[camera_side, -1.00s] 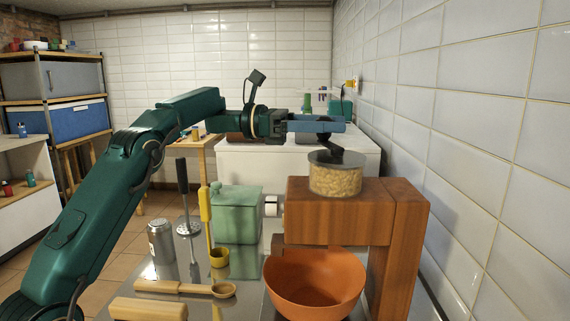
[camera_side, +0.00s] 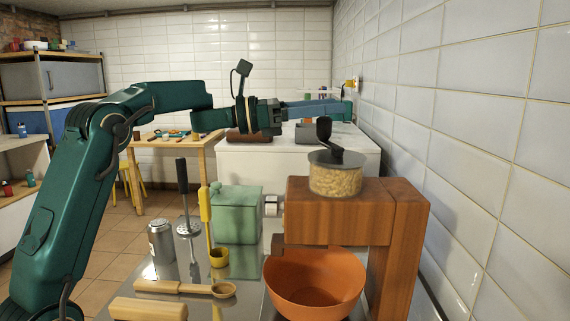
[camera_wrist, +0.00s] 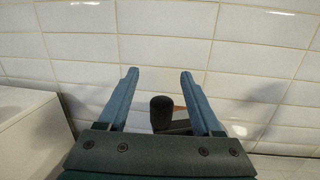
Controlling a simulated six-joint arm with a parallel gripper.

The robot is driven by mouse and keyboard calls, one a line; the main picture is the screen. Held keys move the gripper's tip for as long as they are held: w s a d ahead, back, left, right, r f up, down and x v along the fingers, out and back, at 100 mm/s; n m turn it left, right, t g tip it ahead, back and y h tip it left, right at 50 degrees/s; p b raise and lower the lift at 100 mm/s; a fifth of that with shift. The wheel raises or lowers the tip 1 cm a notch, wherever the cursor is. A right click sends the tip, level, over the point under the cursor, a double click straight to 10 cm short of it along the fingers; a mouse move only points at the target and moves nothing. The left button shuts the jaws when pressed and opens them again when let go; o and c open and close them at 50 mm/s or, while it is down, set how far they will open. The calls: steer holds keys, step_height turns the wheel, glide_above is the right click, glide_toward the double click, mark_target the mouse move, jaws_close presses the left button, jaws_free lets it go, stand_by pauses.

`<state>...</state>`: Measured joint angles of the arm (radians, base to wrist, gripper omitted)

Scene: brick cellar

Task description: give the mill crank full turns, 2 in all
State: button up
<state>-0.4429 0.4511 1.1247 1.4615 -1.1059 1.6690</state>
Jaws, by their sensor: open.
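The mill is a brown wooden body (camera_side: 340,212) with a clear jar of grain (camera_side: 335,180) on top. Its black crank (camera_side: 326,138) rises from the dark lid, with the knob at the upper end; the knob also shows in the wrist view (camera_wrist: 162,110). My gripper (camera_side: 335,108) is open and empty, above and slightly behind the knob in the side view. An orange bowl (camera_side: 290,290) stands under the mill.
A green canister (camera_side: 238,214), a metal shaker (camera_side: 161,242), a masher (camera_side: 184,200), a yellow-handled ladle (camera_side: 206,215) and a wooden spoon (camera_side: 190,287) are left of the mill. A tiled wall (camera_side: 480,150) runs close on the right.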

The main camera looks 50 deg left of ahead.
steer(key=shift+s+d+r+n+t+y, duration=0.15)
steer(key=shift+d+n+t+y, duration=0.1)
steer(key=shift+n+t+y, duration=0.45)
steer(key=shift+s+f+n+t+y, duration=0.2)
steer(key=shift+f+n+t+y, duration=0.15)
steer(key=shift+y, duration=0.45)
steer(key=shift+w+d+f+n+y, duration=0.2)
steer(key=shift+w+f+n+y, duration=0.4)
steer(key=shift+w+y, duration=0.3)
steer(key=shift+w+d+f+n+y, duration=0.15)
steer(key=shift+w+f+n+y, duration=0.45)
steer(key=shift+w+y, duration=0.25)
jaws_close()
